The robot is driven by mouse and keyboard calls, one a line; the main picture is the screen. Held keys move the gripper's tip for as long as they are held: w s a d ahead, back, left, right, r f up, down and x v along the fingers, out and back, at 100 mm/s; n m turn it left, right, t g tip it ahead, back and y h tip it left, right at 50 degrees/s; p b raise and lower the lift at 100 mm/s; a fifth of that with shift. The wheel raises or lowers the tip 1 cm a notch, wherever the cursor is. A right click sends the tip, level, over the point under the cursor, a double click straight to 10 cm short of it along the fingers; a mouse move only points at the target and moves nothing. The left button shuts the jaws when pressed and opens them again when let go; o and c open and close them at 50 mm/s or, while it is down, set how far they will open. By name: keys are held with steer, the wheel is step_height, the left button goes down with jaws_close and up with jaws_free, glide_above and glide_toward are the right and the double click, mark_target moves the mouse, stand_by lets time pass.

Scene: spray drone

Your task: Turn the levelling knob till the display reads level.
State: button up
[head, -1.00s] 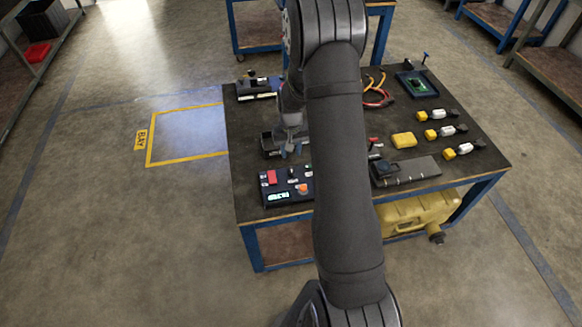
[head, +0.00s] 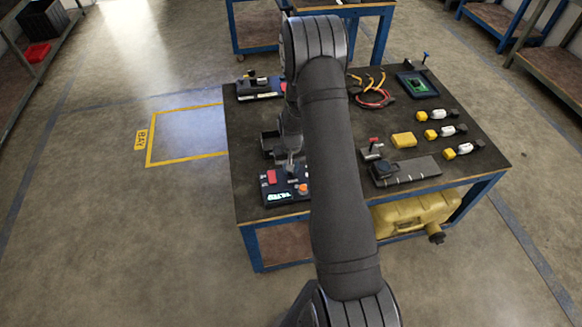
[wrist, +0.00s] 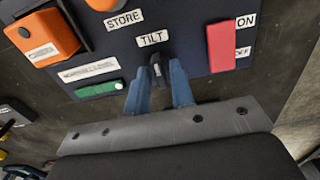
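A dark control box (head: 268,201) sits at the table's near left. Its lit display (head: 280,196) shows bright characters that look like TILTED, too small to read surely. In the wrist view a small dark knob (wrist: 157,68) stands beside the TILT label. My gripper (wrist: 162,82) is down at the box. Its two blue fingers stand on either side of the knob, apparently with narrow gaps, so firm contact cannot be told. In the head view my gripper (head: 291,170) partly covers the box. The display is out of the wrist view.
A red ON/OFF switch (wrist: 221,46) is close right of the fingers. An orange control (wrist: 42,37) and a green part (wrist: 98,89) are to the left. A dark open tray (head: 270,146) stands behind the box. Several yellow-and-white parts lie at the table's right.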

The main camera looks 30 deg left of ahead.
jaws_close()
steer(key=shift+m, duration=2.7)
steer(key=shift+o, duration=1.7)
jaws_free()
steer(key=shift+r, duration=0.15)
